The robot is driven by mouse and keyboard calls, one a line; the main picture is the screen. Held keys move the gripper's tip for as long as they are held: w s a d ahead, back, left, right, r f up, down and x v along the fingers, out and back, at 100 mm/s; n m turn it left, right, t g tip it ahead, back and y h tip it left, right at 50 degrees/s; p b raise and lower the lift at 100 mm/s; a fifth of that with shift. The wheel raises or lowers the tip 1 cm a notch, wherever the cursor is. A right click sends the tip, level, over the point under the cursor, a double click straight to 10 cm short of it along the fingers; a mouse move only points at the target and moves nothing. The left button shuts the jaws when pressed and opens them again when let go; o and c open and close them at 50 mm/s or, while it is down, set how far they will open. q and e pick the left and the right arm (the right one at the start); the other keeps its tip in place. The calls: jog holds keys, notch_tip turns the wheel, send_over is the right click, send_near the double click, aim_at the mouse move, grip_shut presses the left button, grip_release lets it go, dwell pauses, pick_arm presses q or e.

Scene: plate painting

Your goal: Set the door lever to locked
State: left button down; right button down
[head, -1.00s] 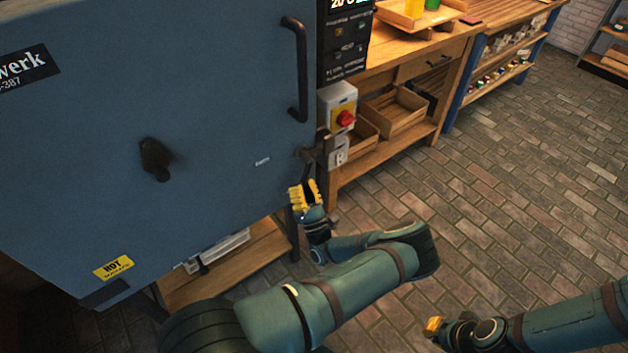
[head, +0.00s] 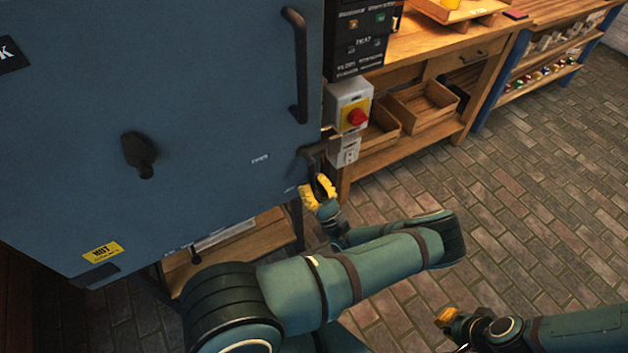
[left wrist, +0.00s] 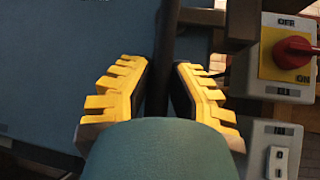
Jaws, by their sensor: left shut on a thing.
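The dark door lever (head: 313,163) is at the right edge of the blue kiln door (head: 210,90), below the tall door handle, and its bar hangs down. My left gripper (head: 319,192) has its yellow fingers around the lower part of this bar. In the left wrist view the lever bar (left wrist: 165,55) runs between the fingers of my left gripper (left wrist: 163,90), which is shut on it. The fingers hide the bar's lower end. My right gripper (head: 446,317) is low at the right, away from the door; its opening is too small to judge.
A wooden workbench (head: 408,147) with trays stands behind. The brick floor at the right is clear.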

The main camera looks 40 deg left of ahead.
pick_arm(q)
jog(key=shift+t, duration=0.3)
jog(key=c, duration=0.9)
grip_release()
jog(key=shift+o, duration=0.2)
jog(key=shift+f, duration=0.1)
jog(key=v, duration=1.2)
jog(key=shift+w, duration=0.1)
